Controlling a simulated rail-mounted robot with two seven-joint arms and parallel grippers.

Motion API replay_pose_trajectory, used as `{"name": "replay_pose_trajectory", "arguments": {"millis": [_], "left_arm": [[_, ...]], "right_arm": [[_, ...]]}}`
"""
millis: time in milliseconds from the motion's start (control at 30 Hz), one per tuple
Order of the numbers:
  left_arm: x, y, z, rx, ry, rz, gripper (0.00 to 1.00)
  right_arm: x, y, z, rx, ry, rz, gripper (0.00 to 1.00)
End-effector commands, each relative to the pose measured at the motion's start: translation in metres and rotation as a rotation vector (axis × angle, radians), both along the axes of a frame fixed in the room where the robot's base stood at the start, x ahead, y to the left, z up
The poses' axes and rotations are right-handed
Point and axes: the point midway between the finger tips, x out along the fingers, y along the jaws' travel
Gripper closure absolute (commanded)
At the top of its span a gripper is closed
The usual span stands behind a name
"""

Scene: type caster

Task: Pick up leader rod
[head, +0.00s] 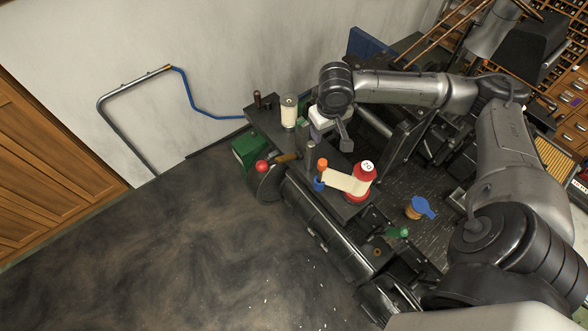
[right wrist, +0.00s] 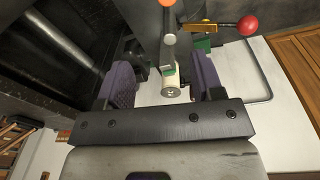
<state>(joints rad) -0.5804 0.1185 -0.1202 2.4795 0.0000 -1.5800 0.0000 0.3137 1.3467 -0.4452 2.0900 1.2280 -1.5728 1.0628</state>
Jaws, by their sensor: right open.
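My right gripper (head: 316,133) hangs over the far end of the black machine bench in the head view. In the right wrist view its purple fingers (right wrist: 164,78) are apart, with nothing held. Beyond the gap between them are a white roll (right wrist: 173,88), a small green piece (right wrist: 167,70) and an upright grey rod (right wrist: 169,50). The head view shows the white roll (head: 289,112) left of the gripper and the grey rod (head: 311,155) just below it. An orange-topped post (head: 322,166) stands nearby. I cannot tell which upright is the leader rod. My left gripper is out of view.
A paper strip (head: 344,182) runs from the post to a red spool (head: 365,172). A red-knobbed lever (head: 262,166) projects at the bench's left edge, near a green box (head: 250,149). A blue-topped item (head: 424,207) lies right. Floor at lower left is clear.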

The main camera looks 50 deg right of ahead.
Motion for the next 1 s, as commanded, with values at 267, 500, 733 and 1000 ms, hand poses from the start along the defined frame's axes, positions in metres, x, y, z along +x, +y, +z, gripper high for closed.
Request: {"name": "replay_pose_trajectory", "arguments": {"millis": [267, 500, 733, 1000], "left_arm": [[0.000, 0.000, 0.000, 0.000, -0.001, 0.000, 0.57], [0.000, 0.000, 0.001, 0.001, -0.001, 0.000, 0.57], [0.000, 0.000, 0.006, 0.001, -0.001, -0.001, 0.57], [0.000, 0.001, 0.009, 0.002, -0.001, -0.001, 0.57]], "right_arm": [[-0.009, 0.013, -0.001, 0.094, 0.037, -0.448, 0.39], [-0.009, 0.013, -0.009, 0.096, 0.032, -0.581, 0.39], [-0.009, 0.014, -0.047, 0.097, 0.033, -0.587, 0.39], [-0.008, 0.013, -0.080, 0.095, 0.029, -0.586, 0.39]]}}
